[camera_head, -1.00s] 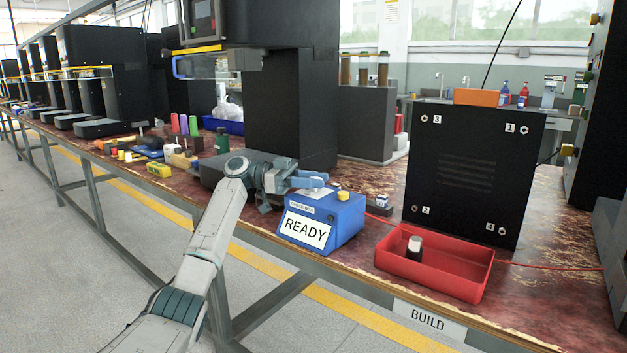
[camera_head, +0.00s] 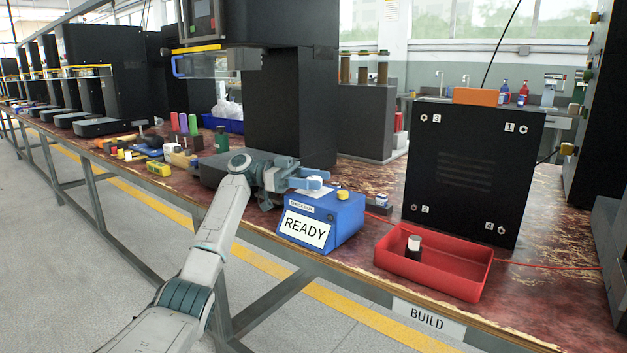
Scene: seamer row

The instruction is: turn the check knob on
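The blue check box (camera_head: 345,222) with a white READY sign stands on the bench near its front edge. A yellow cap (camera_head: 343,195) sits on its top at the right. A pale patch or part (camera_head: 315,191) on the top lies partly behind my gripper, and I cannot make out a knob there. My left gripper (camera_head: 311,183) reaches in from the left, with its blue fingers just over the left part of the box top. I cannot tell whether it touches anything or how far its fingers are apart. My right gripper is not in view.
A red tray (camera_head: 385,257) holding a black bottle with a white cap stands right of the box. Behind it is a black panel (camera_head: 463,200) with numbered corners. A black machine column (camera_head: 290,105) rises behind my gripper. Small tools and bottles lie to the left.

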